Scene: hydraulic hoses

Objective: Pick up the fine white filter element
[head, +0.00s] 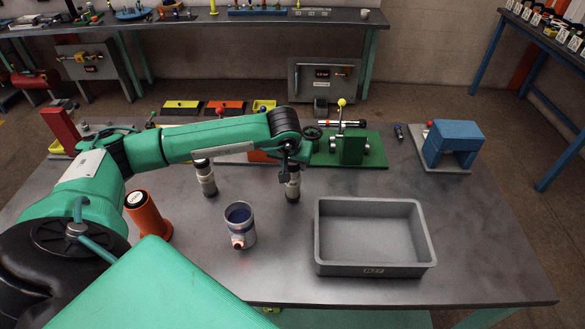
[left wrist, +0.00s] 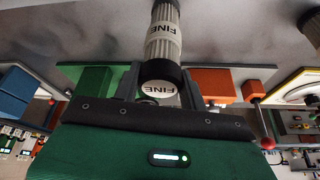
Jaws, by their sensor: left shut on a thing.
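The fine white filter element (head: 293,183) stands upright under my left gripper (head: 288,160) in the head view. In the left wrist view the fine filter element (left wrist: 162,38) has a pleated pale body, a "FINE" label and a dark end collar. The fingers of my left gripper (left wrist: 160,82) are shut on its collar end. I cannot tell whether its lower end touches the table. A second similar element (head: 206,180) stands to the left on the table. My right gripper is out of view.
A grey bin (head: 322,262) stands empty at the right front of the table (head: 480,270). A grey cup (head: 239,228) with dark blue inside and an orange cylinder (head: 146,215) stand at the left front. A green fixture (head: 375,150) and blue block (head: 452,137) stand behind.

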